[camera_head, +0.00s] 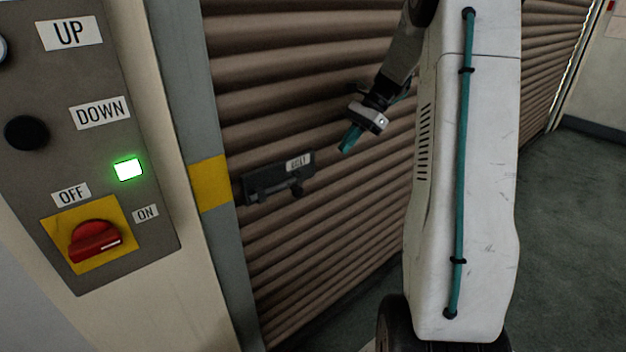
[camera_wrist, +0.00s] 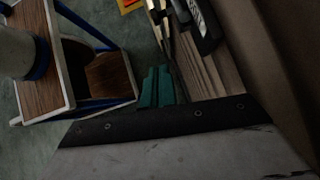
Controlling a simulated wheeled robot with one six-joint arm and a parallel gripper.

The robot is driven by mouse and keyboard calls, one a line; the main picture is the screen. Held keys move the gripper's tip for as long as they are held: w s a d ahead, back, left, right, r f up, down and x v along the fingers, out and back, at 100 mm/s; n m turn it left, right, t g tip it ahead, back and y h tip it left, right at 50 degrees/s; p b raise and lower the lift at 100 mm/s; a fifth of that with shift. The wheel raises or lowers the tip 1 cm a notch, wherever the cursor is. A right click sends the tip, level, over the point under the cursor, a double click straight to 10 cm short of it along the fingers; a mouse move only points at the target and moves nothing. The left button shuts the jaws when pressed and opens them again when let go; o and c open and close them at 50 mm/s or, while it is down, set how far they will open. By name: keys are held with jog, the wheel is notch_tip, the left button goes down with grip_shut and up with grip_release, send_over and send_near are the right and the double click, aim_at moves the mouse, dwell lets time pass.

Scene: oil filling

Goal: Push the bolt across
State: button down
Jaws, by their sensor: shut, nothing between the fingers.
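The bolt (camera_head: 278,178) is a dark metal slide bolt on a dark plate on the brown ribbed roller shutter (camera_head: 300,90), with a white label (camera_head: 299,161) above its right part. A small knob or handle shows near its lower right end. My gripper (camera_head: 347,141), with teal fingers, is shut and empty. It appears up and to the right of the bolt in the head view, apart from it in the picture. In the wrist view the teal fingers (camera_wrist: 158,87) are together with nothing between them. A dark part with a pale label is at the top there; I cannot tell if it is the bolt.
A control panel (camera_head: 150,215) at left has UP, DOWN, a lit green lamp (camera_head: 128,169) and a red OFF/ON switch (camera_head: 96,241). A yellow patch (camera_head: 209,183) marks the shutter's frame. A blue-framed wooden shelf unit (camera_wrist: 100,75) stands left in the wrist view.

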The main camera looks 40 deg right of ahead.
aim_at(297, 187)
jog(key=a+r+x, duration=0.1)
jog(key=a+x, duration=0.1)
jog(key=x, duration=1.1)
jog(key=shift+r, duration=0.25)
jog(key=shift+w, duration=0.15)
jog(key=shift+a, duration=2.55)
